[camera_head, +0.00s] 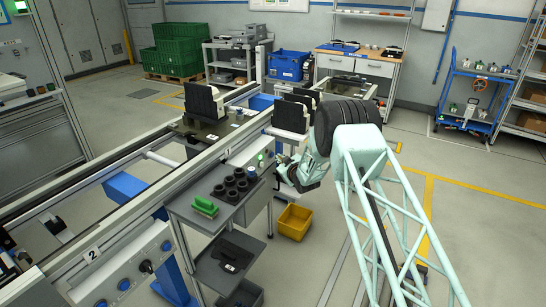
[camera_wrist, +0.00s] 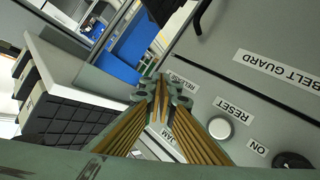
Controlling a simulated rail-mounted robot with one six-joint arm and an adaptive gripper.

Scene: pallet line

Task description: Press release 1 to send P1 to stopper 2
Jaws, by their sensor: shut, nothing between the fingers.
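My gripper (camera_wrist: 160,88) is shut and empty. Its fingertips are over the grey control panel (camera_wrist: 215,90), beside a partly covered label (camera_wrist: 182,82) that seems to read RELEASE. The button by that label is hidden behind the fingers, so I cannot tell if they touch it. In the head view my gripper (camera_head: 281,164) is at the panel (camera_head: 252,155) on the conveyor's side. One pallet with a dark upright block (camera_head: 204,104) is on the line; more dark blocks (camera_head: 293,112) stand further right. Which one is P1 cannot be read. A "2" plate (camera_head: 92,254) marks the near-left conveyor section.
A RESET button (camera_wrist: 219,129), a black ON switch (camera_wrist: 292,163) and a JAM label are close to my fingers. A grey cart (camera_head: 216,212) with black cups and a green part stands beside the conveyor. A yellow bin (camera_head: 294,221) is on the floor below.

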